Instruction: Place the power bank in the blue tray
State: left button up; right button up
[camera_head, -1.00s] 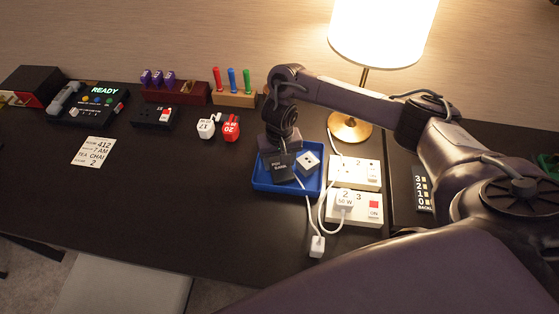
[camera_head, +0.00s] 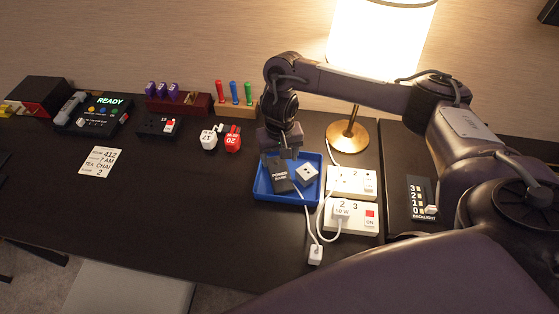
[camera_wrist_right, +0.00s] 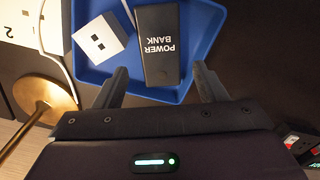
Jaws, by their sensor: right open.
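The black power bank (camera_head: 279,174), lettered in white, lies in the blue tray (camera_head: 262,191) on the dark desk; it also shows in the right wrist view (camera_wrist_right: 157,47), lying in the tray (camera_wrist_right: 203,22). My right gripper (camera_head: 283,152) is above the back of the tray. In the right wrist view its two fingers (camera_wrist_right: 160,82) are spread apart and empty, with the power bank beyond and between their tips. A white cube-shaped plug (camera_head: 307,173) sits beside the power bank in the tray. My left gripper is not in view.
A lit lamp (camera_head: 347,135) is behind. The front left of the desk is clear.

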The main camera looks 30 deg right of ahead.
notch_tip(320, 180, up, 5)
jog(key=shift+f+p, duration=0.15)
jog(key=shift+p, duration=0.45)
